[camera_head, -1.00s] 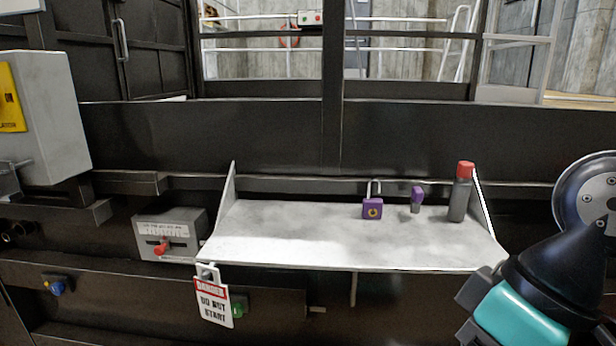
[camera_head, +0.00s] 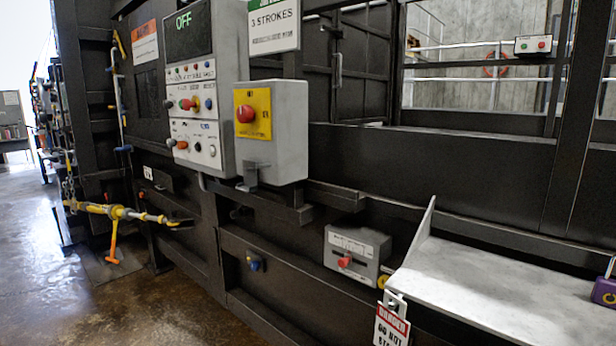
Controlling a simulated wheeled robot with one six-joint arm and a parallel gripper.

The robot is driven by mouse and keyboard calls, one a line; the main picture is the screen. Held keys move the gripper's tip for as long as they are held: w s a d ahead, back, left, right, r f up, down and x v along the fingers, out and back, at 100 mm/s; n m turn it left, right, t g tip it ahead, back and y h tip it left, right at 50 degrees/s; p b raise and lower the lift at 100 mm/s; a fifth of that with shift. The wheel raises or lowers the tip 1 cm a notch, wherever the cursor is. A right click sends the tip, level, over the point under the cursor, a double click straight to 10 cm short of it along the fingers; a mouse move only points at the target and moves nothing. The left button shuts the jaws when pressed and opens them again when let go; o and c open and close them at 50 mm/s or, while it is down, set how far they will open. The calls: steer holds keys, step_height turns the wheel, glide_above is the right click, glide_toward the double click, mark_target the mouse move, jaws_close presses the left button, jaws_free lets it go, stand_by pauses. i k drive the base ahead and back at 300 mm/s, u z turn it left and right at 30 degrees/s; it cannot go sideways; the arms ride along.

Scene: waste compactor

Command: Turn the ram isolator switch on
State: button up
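A grey box (camera_head: 281,150) on the dark machine frame carries a yellow plate (camera_head: 254,133) with a red rotary knob (camera_head: 245,114); it looks like an isolator switch, but its lettering is too small to read for sure. A grey hasp-like bracket (camera_head: 250,176) sits below the plate, with no padlock visible on it. A smaller grey box (camera_head: 366,250) with a red lever (camera_head: 345,262) is lower right; its label is unreadable. My gripper is not in view.
A shelf (camera_head: 470,290) juts out lower right, with a purple padlock (camera_head: 606,291) and a hanging danger tag (camera_head: 391,328). Open floor (camera_head: 130,310) lies lower left.

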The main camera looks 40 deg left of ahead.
mark_target(245, 114)
steer(key=u, duration=3.05)
steer(key=i, duration=3.75)
steer(key=z, duration=2.2)
